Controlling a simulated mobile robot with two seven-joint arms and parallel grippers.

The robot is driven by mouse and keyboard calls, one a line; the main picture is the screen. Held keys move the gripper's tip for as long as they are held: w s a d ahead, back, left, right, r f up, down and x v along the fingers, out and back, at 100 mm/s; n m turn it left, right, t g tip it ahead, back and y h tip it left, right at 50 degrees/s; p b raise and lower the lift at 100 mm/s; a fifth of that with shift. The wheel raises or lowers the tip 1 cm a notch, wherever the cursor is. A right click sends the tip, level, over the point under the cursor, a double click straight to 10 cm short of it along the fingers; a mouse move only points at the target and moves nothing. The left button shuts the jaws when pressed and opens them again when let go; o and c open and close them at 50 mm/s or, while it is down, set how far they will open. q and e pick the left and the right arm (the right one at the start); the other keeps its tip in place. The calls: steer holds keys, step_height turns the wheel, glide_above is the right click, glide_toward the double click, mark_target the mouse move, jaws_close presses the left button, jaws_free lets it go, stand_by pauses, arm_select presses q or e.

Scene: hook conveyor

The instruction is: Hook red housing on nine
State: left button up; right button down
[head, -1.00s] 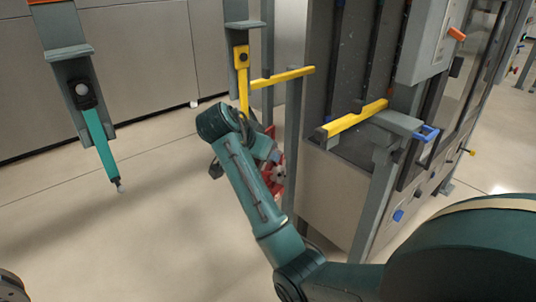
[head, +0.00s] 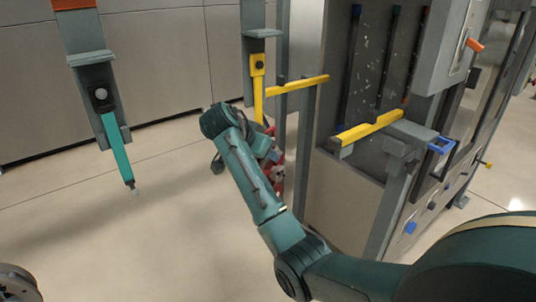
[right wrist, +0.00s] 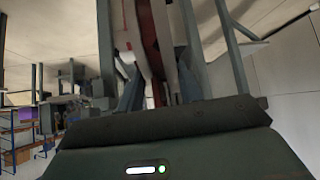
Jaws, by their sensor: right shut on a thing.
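The red housing (head: 281,158) shows only in part in the head view, behind my right forearm and beside a grey post. In the right wrist view a red and grey piece (right wrist: 148,45) stands between my right gripper's fingers (right wrist: 158,92), which are shut on it. A hanging carrier holds a yellow hook (head: 258,88), whose lower end is hidden behind my right arm. Another carrier at left holds a teal hook (head: 118,150), hanging free. I can read no number on either carrier. My left gripper is not in view.
A yellow bar (head: 300,85) juts out beside the yellow hook, on a grey post.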

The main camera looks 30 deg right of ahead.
steer(key=shift+w+r, duration=0.2)
steer(key=shift+w, duration=0.1)
steer(key=shift+w+f, duration=0.55)
steer(key=shift+f, duration=0.15)
